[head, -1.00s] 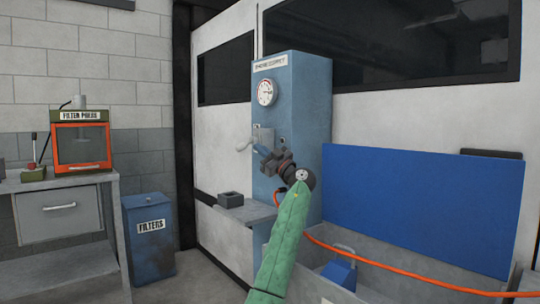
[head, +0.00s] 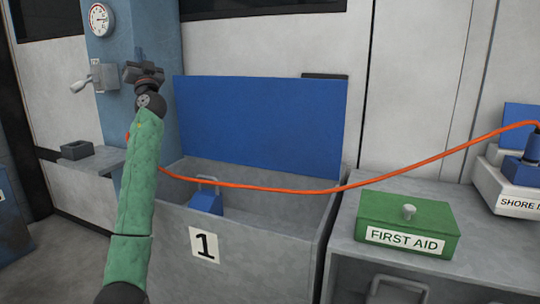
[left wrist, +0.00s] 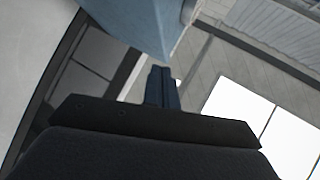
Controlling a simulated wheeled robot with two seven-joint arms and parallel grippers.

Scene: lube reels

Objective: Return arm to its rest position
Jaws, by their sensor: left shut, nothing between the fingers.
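My left arm, in a green sleeve, reaches up from the bottom left of the head view. My left gripper (head: 144,72) is at its far end, in front of the blue cabinet and near the pale lever handle (head: 93,77) on it. I cannot tell whether it touches the cabinet. In the left wrist view the two fingers (left wrist: 161,88) lie together, shut with nothing between them. My right gripper is not in view.
An open grey bin marked 1 (head: 265,245), with a raised blue lid (head: 265,125), stands right of the arm. An orange hose (head: 330,190) runs across it. A green first aid box (head: 407,222) sits on the right-hand counter. A small shelf (head: 88,160) is left of the arm.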

